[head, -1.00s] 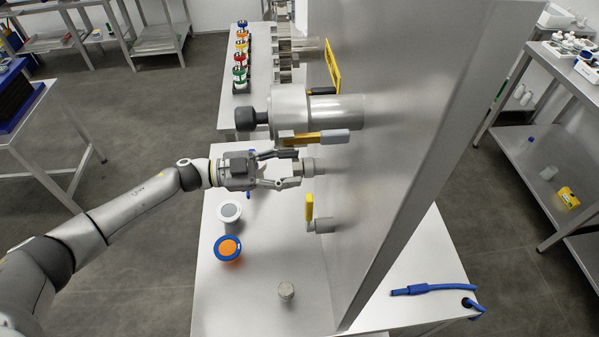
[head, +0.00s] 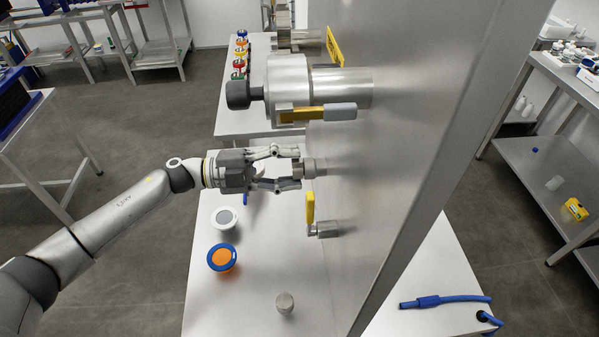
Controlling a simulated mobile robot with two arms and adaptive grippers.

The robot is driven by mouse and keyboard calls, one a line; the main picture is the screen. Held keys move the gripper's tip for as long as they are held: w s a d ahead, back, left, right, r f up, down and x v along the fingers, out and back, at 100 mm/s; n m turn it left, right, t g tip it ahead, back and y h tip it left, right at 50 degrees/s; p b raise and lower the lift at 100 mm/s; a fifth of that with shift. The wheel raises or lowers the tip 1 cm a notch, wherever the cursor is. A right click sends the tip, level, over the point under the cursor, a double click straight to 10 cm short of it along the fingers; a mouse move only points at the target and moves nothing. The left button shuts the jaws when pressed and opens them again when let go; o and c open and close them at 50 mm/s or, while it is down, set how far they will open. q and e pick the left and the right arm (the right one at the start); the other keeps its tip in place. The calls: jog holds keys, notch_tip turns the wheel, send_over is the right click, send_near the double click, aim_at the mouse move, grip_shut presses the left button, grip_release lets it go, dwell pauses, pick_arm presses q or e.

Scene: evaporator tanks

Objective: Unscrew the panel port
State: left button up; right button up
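The upright metal panel (head: 400,120) stands on the white table. A short round metal port (head: 315,168) sticks out from its left face. My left gripper (head: 297,170) is level with the port, its fingers spread apart, one beyond and one nearer. The fingertips reach the outer end of the port, and a gap seems to show between them and it. A small grey cylindrical piece (head: 285,303) stands on the table below. My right gripper is not in view.
Above the port is a large metal valve (head: 290,85) with a yellow-grey handle (head: 318,113). Below it is a small valve with a yellow lever (head: 310,208). A white ring-shaped part (head: 224,218) and a blue-orange one (head: 222,257) lie on the table. A blue cable (head: 445,300) lies right of the panel.

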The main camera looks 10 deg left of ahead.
pick_arm(q)
jog(key=m+b, duration=0.7)
jog(key=b, duration=0.1)
jog(key=m+b, duration=0.7)
jog(key=b, duration=0.1)
jog(key=shift+s+r, duration=0.1)
jog(key=shift+s, duration=0.1)
dwell(0.4)
